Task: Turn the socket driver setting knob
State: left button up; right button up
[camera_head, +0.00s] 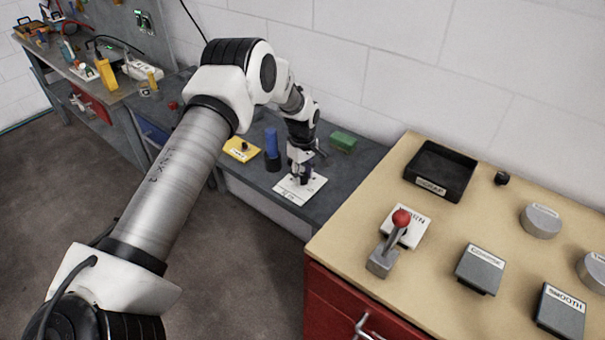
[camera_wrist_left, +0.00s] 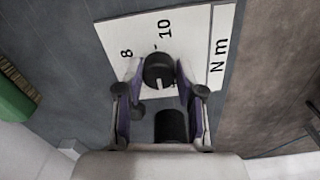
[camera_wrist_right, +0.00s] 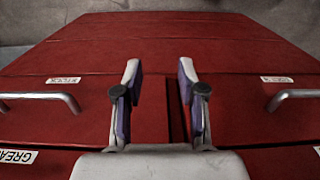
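The setting knob (camera_wrist_left: 158,70) is black and round, with a small pale mark. It sits on a white plate (camera_wrist_left: 219,50) printed 8, 10 and N m. My left gripper (camera_wrist_left: 160,76) is open, with one finger on each side of the knob; I cannot tell whether they touch it. In the head view my left gripper (camera_head: 302,172) is over the white plate (camera_head: 289,193), hiding the knob. A blue-handled tool (camera_head: 271,142), perhaps the socket driver, stands upright in a dark holder to its left. My right gripper (camera_wrist_right: 160,85) is open and empty.
A dark rounded shape (camera_wrist_left: 171,126) lies nearer my left palm. A green block (camera_head: 343,141) and yellow plate (camera_head: 241,149) are on the grey bench. The wooden bench at right holds a black tray (camera_head: 440,171) and red-knobbed lever (camera_head: 399,222). Red drawers (camera_wrist_right: 160,35) face my right gripper.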

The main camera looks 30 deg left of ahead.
pick_arm(q)
jog(key=shift+f, duration=0.1)
grip_shut()
jog(key=shift+f+m+b, duration=0.1)
jog(key=shift+m+b, duration=0.2)
jog(key=shift+m, duration=0.4)
jog(key=m+b, duration=0.1)
jog(key=m, duration=0.2)
jog(key=shift+s+f, duration=0.1)
jog(key=shift+f, duration=0.05)
jog(key=m+b, duration=0.1)
jog(key=m, duration=0.2)
jog(key=shift+m, duration=0.4)
jog(key=shift+m+b, duration=0.6)
jog(key=shift+m, duration=1.2)
